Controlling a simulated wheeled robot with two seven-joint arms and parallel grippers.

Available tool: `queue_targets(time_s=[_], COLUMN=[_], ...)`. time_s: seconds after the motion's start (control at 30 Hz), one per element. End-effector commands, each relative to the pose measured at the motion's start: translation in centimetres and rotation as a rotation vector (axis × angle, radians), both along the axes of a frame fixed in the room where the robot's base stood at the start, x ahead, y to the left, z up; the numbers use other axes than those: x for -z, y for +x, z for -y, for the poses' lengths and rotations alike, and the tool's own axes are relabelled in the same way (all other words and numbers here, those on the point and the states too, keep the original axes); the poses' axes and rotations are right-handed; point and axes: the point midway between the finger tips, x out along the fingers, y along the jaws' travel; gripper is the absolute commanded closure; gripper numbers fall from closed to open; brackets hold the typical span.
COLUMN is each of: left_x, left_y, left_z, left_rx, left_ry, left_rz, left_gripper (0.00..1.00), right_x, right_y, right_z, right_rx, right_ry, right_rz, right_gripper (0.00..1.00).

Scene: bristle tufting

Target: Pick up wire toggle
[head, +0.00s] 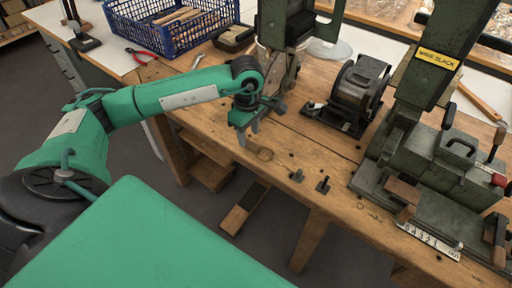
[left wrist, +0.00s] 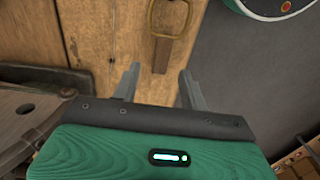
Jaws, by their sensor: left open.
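My left gripper (head: 249,133) is open and empty above the front part of the wooden bench, with its fingers pointing down. In the left wrist view its two fingers (left wrist: 158,82) are spread apart. A brass-coloured wire loop with a short brown tab (head: 265,154), which looks like the wire toggle, lies on the bench near the front edge, just beyond the fingertips. In the left wrist view the loop (left wrist: 153,20) is at the top, and its tab (left wrist: 162,56) points toward the gap between the fingers. The fingers do not touch it. My right gripper is not in view.
Two small dark fittings (head: 297,175) (head: 322,185) stand on the bench right of the loop. A dark green machine labelled "WIRE SLACK" (head: 437,60) fills the right side, with a dark motor-like unit (head: 358,90) beside it. A blue crate (head: 172,38) and red pliers (head: 140,56) are at the back.

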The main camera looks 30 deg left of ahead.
Motion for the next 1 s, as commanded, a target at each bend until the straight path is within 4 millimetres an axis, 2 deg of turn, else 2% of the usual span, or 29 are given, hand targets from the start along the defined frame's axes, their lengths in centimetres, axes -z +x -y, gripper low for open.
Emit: queue_targets(time_s=[0.1, 0.2, 0.4, 0.47, 0.63, 1.0], left_x=[1.9, 2.8, 2.9, 2.9, 2.9, 2.6], left_y=[-0.1, -0.1, -0.1, -0.1, -0.1, 0.0], left_z=[0.1, 0.0, 0.0, 0.0, 0.0, 0.0], left_rx=[0.0, 0.0, 0.0, 0.0, 0.0, 0.0], left_ry=[0.0, 0.001, 0.0, 0.0, 0.0, 0.001], left_rz=[-0.004, -0.002, 0.0, 0.0, 0.0, 0.001], left_gripper=[0.56, 0.56, 0.56, 0.66, 1.0, 1.0], right_x=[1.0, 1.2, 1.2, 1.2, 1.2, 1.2], right_y=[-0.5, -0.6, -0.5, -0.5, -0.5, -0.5], right_z=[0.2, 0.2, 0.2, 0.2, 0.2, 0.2], right_rx=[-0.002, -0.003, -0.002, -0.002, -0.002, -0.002], right_ry=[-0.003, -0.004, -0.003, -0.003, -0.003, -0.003], right_rz=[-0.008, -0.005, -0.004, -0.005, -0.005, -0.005], right_gripper=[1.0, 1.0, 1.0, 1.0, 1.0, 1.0])
